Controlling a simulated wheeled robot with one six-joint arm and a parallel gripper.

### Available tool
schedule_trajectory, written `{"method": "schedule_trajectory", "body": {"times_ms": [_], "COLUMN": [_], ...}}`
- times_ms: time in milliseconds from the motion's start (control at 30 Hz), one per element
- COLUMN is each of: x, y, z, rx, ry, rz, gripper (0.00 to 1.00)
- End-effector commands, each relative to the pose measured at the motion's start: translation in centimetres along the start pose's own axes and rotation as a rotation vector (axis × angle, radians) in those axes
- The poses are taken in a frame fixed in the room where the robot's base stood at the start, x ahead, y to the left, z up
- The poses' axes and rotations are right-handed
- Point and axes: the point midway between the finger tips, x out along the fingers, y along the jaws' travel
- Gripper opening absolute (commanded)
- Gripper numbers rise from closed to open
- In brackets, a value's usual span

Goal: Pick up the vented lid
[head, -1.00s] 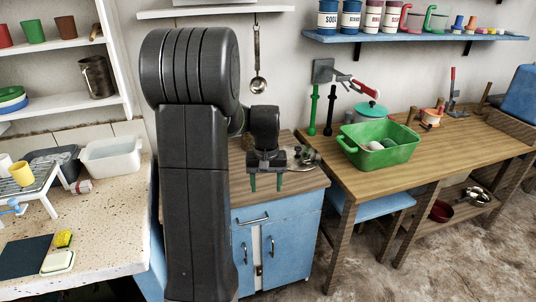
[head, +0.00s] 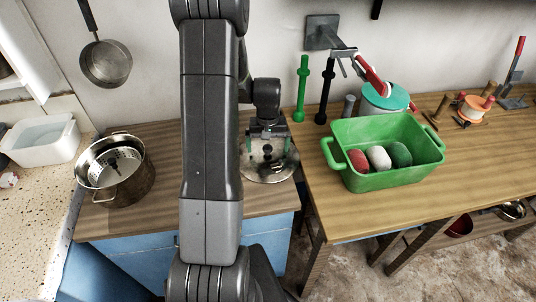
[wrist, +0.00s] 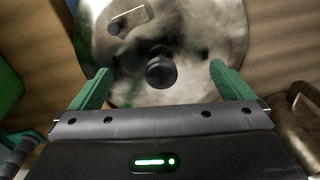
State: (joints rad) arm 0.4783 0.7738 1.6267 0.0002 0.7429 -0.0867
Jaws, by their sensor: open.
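The vented lid (head: 268,178) is a round, shiny metal disc lying on the wooden top of the blue cabinet, partly hidden under my gripper in the head view. In the wrist view the lid (wrist: 205,50) fills the upper middle, with a round black knob (wrist: 161,72) and a small plate-like fitting near its far side. My gripper (wrist: 161,70) is open, its green fingers on either side of the knob with gaps. In the head view my gripper (head: 267,148) is above the lid; whether the fingertips touch it I cannot tell.
A metal pot (head: 128,184) with a perforated insert stands left on the same top. On the table to the right, a green tub (head: 390,178) holds red, white and green items.

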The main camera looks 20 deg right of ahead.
Motion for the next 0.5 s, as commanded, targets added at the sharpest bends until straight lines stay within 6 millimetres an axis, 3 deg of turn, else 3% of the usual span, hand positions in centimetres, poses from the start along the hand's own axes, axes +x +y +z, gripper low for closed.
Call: {"method": "schedule_trajectory", "body": {"times_ms": [167,400,500], "x": [1.35,1.49,1.48], "y": [0.01,0.01,0.01], "z": [-0.08,-0.10,-0.10], "rx": [0.000,0.000,0.000], "ry": [0.001,0.002,0.002], "rz": [0.000,0.000,0.000], "gripper": [1.00,1.00,0.80]}}
